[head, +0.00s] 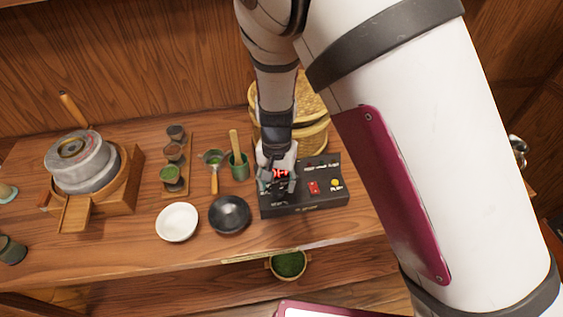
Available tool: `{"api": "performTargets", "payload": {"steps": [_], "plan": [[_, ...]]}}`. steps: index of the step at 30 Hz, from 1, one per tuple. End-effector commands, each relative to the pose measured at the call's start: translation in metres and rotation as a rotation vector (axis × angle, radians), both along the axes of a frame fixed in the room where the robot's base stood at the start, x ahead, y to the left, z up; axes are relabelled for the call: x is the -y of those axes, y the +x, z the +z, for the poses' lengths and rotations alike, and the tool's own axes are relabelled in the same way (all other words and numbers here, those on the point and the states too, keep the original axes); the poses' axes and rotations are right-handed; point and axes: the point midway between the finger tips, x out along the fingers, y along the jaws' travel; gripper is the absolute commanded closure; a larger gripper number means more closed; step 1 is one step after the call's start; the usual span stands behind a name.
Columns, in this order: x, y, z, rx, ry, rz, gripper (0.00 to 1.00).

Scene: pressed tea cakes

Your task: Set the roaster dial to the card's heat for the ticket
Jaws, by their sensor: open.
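The black control box (305,208) sits on the wooden counter right of centre. It has a partly covered red display (281,171), a red switch (314,187) and a yellow button (335,183). My gripper (274,187) is open, pointing down over the left part of the box. It hides that part of the panel, and I cannot make out the dial or whether the fingers touch anything. The lettering on the box is too small to read. I cannot pick out a heat card or a ticket in this view.
Left of the box stand a black bowl (230,229), a white bowl (177,236) and a green cup (239,172) with a bamboo tool. A stone mill (85,173) stands at far left. Woven baskets (313,136) are behind the box. A bowl of green powder (288,264) sits below.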

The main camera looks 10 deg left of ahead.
Motion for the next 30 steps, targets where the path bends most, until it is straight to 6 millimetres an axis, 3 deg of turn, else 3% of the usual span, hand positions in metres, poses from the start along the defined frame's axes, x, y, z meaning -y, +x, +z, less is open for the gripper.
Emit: {"api": "performTargets", "payload": {"steps": [6,16,17,23,30], "plan": [[0.0,0.0,-0.021,0.001,0.001,-0.001,0.51],[0.0,0.0,-0.024,0.001,0.001,0.0,0.51],[0.0,0.0,-0.024,0.001,0.001,-0.001,0.53],[0.0,0.0,-0.024,0.001,0.001,0.0,0.98],[-0.001,0.0,-0.024,0.001,0.002,0.008,0.99]]}}
